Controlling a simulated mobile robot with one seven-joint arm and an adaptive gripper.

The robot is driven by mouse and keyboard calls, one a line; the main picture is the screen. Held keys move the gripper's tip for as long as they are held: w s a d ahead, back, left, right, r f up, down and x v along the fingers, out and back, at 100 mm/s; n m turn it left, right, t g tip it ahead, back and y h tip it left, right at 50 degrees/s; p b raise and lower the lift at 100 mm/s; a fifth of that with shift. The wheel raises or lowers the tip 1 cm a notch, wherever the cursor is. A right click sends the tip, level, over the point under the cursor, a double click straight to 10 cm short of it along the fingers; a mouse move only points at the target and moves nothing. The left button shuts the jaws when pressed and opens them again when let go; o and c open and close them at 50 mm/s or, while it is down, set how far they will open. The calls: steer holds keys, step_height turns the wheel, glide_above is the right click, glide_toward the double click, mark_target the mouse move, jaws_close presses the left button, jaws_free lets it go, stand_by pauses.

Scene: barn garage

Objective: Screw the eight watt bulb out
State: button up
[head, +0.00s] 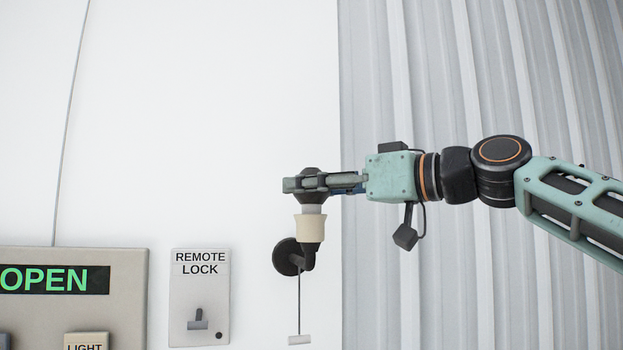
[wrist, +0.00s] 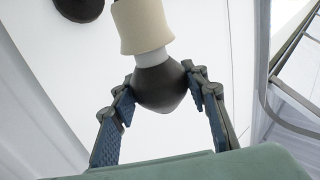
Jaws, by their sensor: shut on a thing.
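The bulb (head: 313,209) has a dark rounded body and a pale neck, and sits upright above the cream socket (head: 310,230) of a black wall lamp. My gripper (head: 305,184) reaches in from the right and is shut on the dark body. In the wrist view the dark bulb (wrist: 161,90) is between my two gripper fingers (wrist: 160,80). Its pale neck meets the cream socket (wrist: 142,27); how far the thread is in is hidden. No watt marking shows on the bulb.
A round black wall mount (head: 287,257) holds the lamp, with a pull cord and pale handle (head: 299,340) hanging below. A "REMOTE LOCK" switch plate (head: 199,300) and an "OPEN" panel (head: 120,310) are at lower left. Corrugated wall (head: 420,60) stands at right. The white wall above is clear.

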steer(key=shift+r+n+g+y+p, duration=0.1)
steer(key=shift+n+g+y+p, duration=1.2)
steer(key=shift+g+p, duration=1.2)
steer(key=shift+n+p, duration=0.4)
steer(key=shift+p, duration=0.25)
steer(key=shift+w+n+g, duration=0.1)
steer(key=shift+n+g, duration=0.5)
steer(key=shift+g, duration=0.2)
steer(key=o, duration=0.8)
steer(key=shift+o, duration=0.2)
